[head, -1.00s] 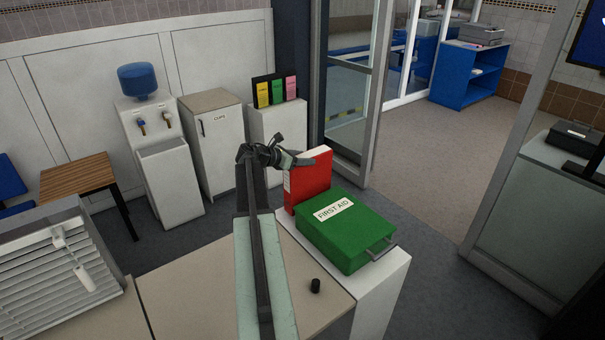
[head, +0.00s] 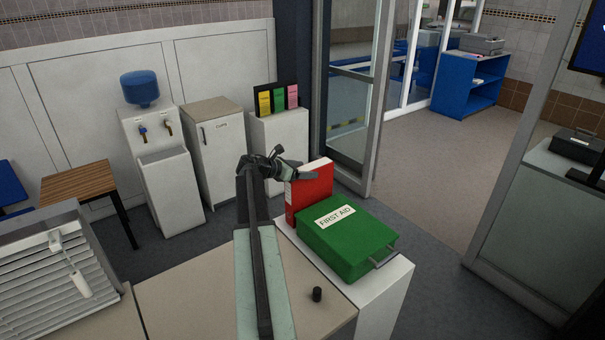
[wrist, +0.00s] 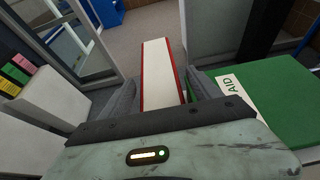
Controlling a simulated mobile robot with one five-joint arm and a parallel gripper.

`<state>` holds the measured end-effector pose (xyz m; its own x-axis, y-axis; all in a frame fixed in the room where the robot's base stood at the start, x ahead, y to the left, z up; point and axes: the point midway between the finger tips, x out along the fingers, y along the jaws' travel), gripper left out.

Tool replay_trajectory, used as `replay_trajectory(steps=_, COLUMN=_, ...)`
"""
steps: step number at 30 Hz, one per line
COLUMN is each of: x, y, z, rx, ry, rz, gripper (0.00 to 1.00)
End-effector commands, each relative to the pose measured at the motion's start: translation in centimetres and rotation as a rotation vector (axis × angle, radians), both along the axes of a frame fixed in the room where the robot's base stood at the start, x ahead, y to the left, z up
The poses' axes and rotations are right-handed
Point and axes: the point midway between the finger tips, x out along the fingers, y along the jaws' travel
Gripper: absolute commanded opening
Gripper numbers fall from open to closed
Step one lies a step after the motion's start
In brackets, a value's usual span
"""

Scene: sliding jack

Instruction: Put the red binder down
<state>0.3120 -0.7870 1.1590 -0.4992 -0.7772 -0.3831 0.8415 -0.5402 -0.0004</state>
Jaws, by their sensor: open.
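The red binder (head: 312,188) stands upright on the white counter, right behind the green first aid box, in the head view. In the wrist view the binder (wrist: 162,75) shows as a pale block with red edges, between my two fingers. My gripper (head: 298,172) is at the binder's upper left side, its fingers apart on either side of it. In the wrist view my gripper (wrist: 163,92) is open, and a gap shows on the right side of the binder.
The green first aid box (head: 346,236) lies close beside the binder on the white counter (head: 384,295). A small black knob (head: 317,294) sits on the beige top. A white cabinet with coloured folders (head: 280,140) stands behind. Open floor lies to the right.

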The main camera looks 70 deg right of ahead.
Motion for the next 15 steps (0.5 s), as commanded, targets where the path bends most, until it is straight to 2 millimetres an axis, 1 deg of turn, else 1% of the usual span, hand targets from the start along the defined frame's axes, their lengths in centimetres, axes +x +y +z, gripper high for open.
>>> replay_trajectory(steps=1, x=0.6, y=0.9, z=0.7, rx=0.000, ry=0.000, rz=0.004, gripper=0.73)
replay_trajectory(steps=9, x=3.8, y=6.1, z=3.5, rx=0.000, ry=0.001, rz=0.004, gripper=0.73)
replay_trajectory(steps=12, x=4.7, y=7.5, z=4.1, rx=-0.001, ry=0.000, rz=0.003, gripper=0.73)
replay_trajectory(steps=15, x=5.4, y=8.5, z=4.4, rx=-0.001, ry=0.000, rz=0.001, gripper=0.73)
